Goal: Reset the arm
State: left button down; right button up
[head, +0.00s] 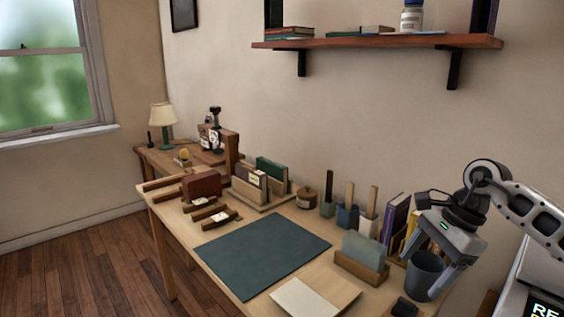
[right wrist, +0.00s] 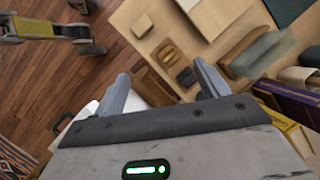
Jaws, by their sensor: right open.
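My right arm comes in from the right edge of the head view, and its gripper (head: 424,264) hangs over the right end of the desk (head: 207,256), fingers pointing down. The gripper is open. In the right wrist view its two fingers (right wrist: 163,86) stand apart with nothing held between them. In the head view a dark grey cup (head: 423,274) shows between and behind the fingers; I cannot tell whether they touch it. My left gripper does not show in the head view.
A wooden holder with a grey-green block (head: 364,250), upright books (head: 396,220) and a small dark item (head: 405,307) are close to the gripper. A dark mat (head: 262,256) and pale booklet (head: 305,301) lie left. A wall shelf (head: 380,42) hangs above.

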jog(key=s+a+f+m+t+y, duration=0.1)
jog(key=s+a+m+t+y, duration=0.25)
jog(key=a+m+y, duration=0.65)
jog(key=s+a+f+m+t+y, duration=0.2)
jog(key=s+a+m+t+y, duration=0.15)
jog(key=a+m, duration=0.8)
jog(key=s+d+f+m+t+h, duration=0.15)
jog(key=f+m+t+h, duration=0.3)
jog(key=m, duration=0.55)
jog(key=s+d+f+m+t+h, duration=0.15)
jog(key=f+m+t+h, duration=0.35)
jog(key=m, duration=0.6)
jog(key=s+d+f+m+g+h, duration=0.3)
jog(key=s+f+m+g+h, duration=0.2)
jog(key=s+f+m, duration=0.5)
jog(key=shift+s+d+f+m+g, duration=0.4)
jog(key=shift+f+g, duration=0.25)
jog(key=shift+g, duration=0.2)
